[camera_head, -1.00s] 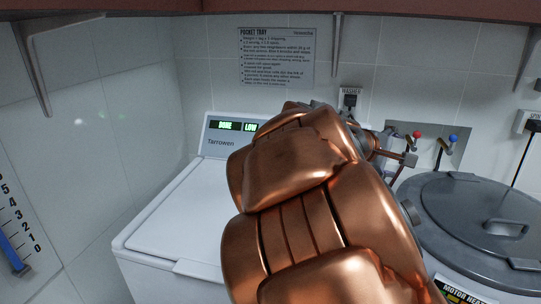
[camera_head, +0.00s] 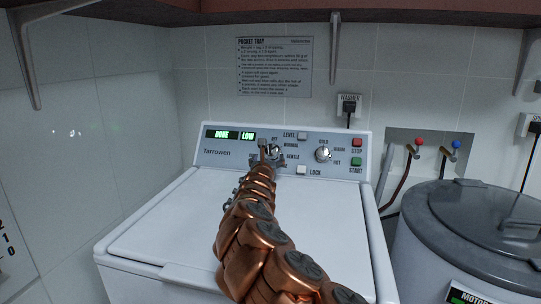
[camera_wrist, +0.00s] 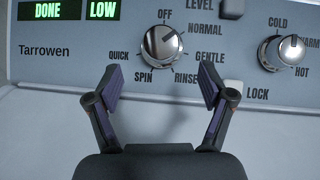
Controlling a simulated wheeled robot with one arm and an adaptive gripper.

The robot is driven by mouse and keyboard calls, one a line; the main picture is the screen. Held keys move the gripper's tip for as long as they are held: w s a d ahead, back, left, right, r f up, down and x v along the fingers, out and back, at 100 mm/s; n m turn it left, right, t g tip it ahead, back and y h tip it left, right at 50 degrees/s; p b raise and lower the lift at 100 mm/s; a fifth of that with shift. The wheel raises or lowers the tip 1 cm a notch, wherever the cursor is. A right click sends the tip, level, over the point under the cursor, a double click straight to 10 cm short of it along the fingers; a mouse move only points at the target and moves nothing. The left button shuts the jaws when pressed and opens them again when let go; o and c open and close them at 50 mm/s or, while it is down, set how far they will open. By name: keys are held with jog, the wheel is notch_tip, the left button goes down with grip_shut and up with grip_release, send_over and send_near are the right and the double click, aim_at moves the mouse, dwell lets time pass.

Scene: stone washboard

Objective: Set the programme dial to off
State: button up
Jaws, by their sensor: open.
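The programme dial (camera_wrist: 162,46) is a round silver knob on the washer's panel, ringed by OFF, NORMAL, GENTLE, RINSE, SPIN and QUICK. Its mark seems to point to the upper right, towards NORMAL, but it is small. OFF stands at its top. In the head view the dial (camera_head: 276,152) is partly hidden behind my gripper. My gripper (camera_wrist: 160,82) is open and empty in the wrist view, its two fingers spread below the dial in the picture, one to each side. No contact with the dial shows.
A temperature knob (camera_wrist: 283,52) is right of the dial. A LOCK button (camera_head: 301,170), a red STOP button (camera_head: 357,142) and a green START button (camera_head: 356,161) are on the panel. The display (camera_head: 229,134) reads DONE and LOW. A grey-lidded drum (camera_head: 470,215) stands at right.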

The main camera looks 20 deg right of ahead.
aim_at(271, 151)
jog(key=shift+p+x, duration=1.05)
jog(key=shift+x, duration=2.7)
jog(key=c, duration=1.2)
